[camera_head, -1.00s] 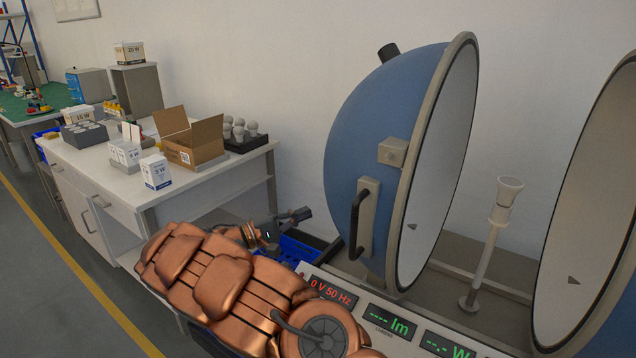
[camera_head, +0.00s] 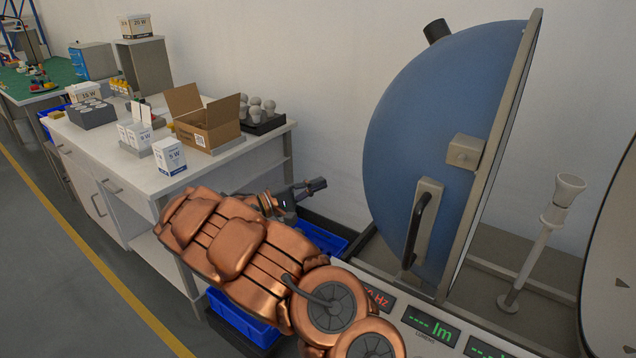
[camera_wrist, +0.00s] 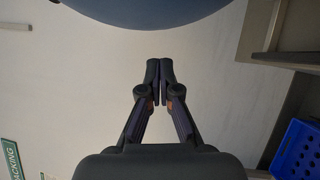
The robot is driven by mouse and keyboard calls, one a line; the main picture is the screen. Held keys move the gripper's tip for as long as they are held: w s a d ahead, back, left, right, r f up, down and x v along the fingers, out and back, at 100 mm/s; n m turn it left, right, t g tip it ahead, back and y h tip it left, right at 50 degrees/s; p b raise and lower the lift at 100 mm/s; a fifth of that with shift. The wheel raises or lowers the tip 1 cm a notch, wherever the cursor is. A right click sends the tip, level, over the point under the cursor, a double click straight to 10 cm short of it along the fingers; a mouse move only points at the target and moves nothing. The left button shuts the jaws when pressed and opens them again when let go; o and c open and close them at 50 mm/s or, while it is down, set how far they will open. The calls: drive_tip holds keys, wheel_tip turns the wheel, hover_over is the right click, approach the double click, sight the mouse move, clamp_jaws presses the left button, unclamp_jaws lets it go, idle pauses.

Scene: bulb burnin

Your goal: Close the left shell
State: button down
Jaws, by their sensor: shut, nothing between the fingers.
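The left shell (camera_head: 410,120) is a blue half-sphere with a pale flat rim, standing open to the left of the lamp post. A dark handle (camera_head: 416,230) sits on a pale plate on its outer side. Its lower edge also shows at the top of the wrist view (camera_wrist: 150,8). My gripper (camera_head: 322,184) is left of the shell and apart from it, near the wall. In the wrist view my gripper (camera_wrist: 160,66) is shut and empty, its fingertips together. The right shell (camera_head: 612,250) shows only in part at the right edge.
A white lamp post (camera_head: 540,240) stands between the shells. A panel with displays (camera_head: 432,328) runs along the front. A white bench (camera_head: 110,160) with an open carton (camera_head: 205,120), small boxes and bulbs stands left. Blue crates (camera_head: 245,322) lie low beneath.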

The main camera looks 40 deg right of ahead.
drive_tip(key=s+d+r+p, duration=0.1)
drive_tip(key=s+d+p, duration=0.1)
drive_tip(key=s+d, duration=0.3)
drive_tip(key=w+x, duration=0.1)
drive_tip(key=x, duration=0.3)
drive_tip(key=shift+d, duration=0.25)
